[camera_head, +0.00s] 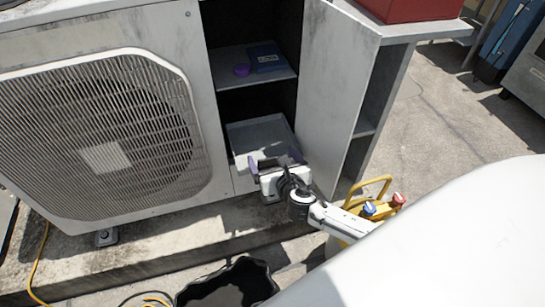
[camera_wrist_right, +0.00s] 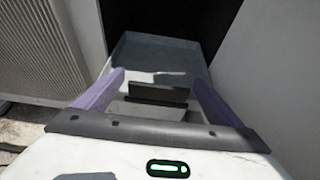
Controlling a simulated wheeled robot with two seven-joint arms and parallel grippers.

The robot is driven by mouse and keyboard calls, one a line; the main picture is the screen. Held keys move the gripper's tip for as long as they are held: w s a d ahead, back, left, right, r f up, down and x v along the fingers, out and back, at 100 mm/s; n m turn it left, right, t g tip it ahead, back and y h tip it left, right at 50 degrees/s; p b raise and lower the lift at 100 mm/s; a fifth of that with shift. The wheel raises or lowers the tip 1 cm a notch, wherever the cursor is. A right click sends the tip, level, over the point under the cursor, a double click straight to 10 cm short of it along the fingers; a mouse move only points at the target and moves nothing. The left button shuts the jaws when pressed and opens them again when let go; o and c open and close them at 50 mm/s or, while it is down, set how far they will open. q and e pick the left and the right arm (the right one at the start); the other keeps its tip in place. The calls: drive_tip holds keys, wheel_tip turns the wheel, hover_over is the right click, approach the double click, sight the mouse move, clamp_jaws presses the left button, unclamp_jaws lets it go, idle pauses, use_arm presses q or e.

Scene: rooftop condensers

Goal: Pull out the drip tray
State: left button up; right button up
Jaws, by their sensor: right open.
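The grey drip tray (camera_head: 262,133) sits in the lower compartment of the open condenser cabinet. In the right wrist view, the tray (camera_wrist_right: 170,52) lies straight ahead, with a dark bar-like handle (camera_wrist_right: 158,94) at its front. My right gripper (camera_head: 274,160) is at the tray's front edge. Its purple fingers are spread wide, one on each side of the handle in the right wrist view (camera_wrist_right: 158,78). I cannot tell whether either finger touches the handle. My left gripper is not in view.
The cabinet door (camera_head: 338,85) stands open just right of the tray. The fan grille (camera_head: 100,130) is at left. A black bin (camera_head: 228,285) and yellow tool carrier (camera_head: 372,188) stand in front.

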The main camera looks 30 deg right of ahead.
drive_tip(key=shift+s, duration=0.1)
drive_tip(key=shift+s+a+r, duration=0.1)
drive_tip(key=shift+s+r, duration=0.1)
drive_tip(key=shift+s, duration=0.05)
use_arm(q)
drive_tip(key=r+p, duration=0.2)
drive_tip(key=p, duration=0.1)
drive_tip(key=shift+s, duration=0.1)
use_arm(e)
drive_tip(key=v, duration=0.9)
drive_tip(key=shift+s, duration=0.2)
drive_tip(key=shift+r, duration=0.15)
